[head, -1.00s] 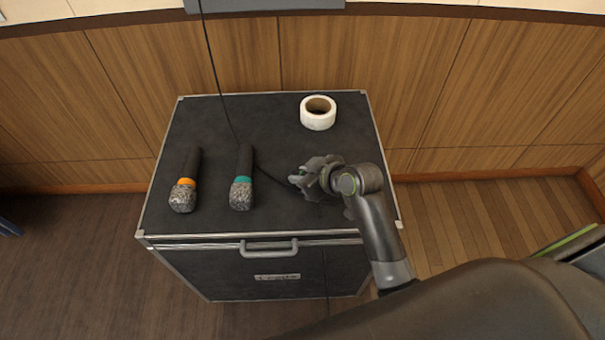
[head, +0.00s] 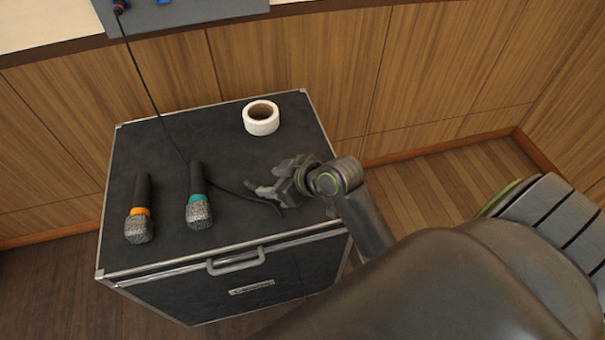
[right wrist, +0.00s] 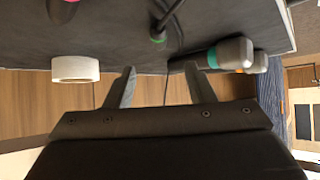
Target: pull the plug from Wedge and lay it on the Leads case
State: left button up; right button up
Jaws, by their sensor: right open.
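The Leads case (head: 160,255) is a black flight case with metal edges and a label on its front. My right gripper (head: 268,180) is over the right part of its top, open and empty. In the right wrist view its two fingers (right wrist: 158,85) stand apart. A dark plug-like piece with a green ring (right wrist: 157,37) shows beyond the fingertips, against the case top; whether it touches cannot be told. A black cable (head: 150,98) runs from a panel down behind the teal microphone and under my right gripper. No name Wedge can be read. My left gripper is out of view.
A teal-ringed microphone (head: 198,208) and an orange-ringed one (head: 139,222) lie on the case's left half. A white tape roll (head: 261,118) stands at the back. A grey panel (head: 180,12) with a red-marked plug (head: 120,6) is on the counter behind.

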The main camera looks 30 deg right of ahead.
jog(key=p+v, duration=0.1)
jog(key=v, duration=0.9)
jog(key=shift+s, duration=0.2)
jog(key=shift+r, duration=0.15)
jog(key=s+d+f+m+g+h, duration=0.35)
jog(key=s+f, duration=0.25)
jog(key=s, duration=0.2)
jog(key=s+d+f+m+g+h, duration=0.2)
jog(key=s+d+f+m+h, duration=0.1)
jog(key=s+d+f, duration=0.4)
notch_tip(320, 180, down, 21)
jog(key=s+g, duration=0.1)
jog(key=s+a+f+g+p, duration=0.1)
jog(key=s+a+f, duration=0.1)
jog(key=s+f, duration=1.3)
jog(key=shift+s+f+p, duration=0.2)
jog(key=shift+f+p, duration=0.1)
jog(key=shift+f, duration=0.3)
jog(key=shift+a+y, duration=0.1)
jog(key=shift+y, duration=0.15)
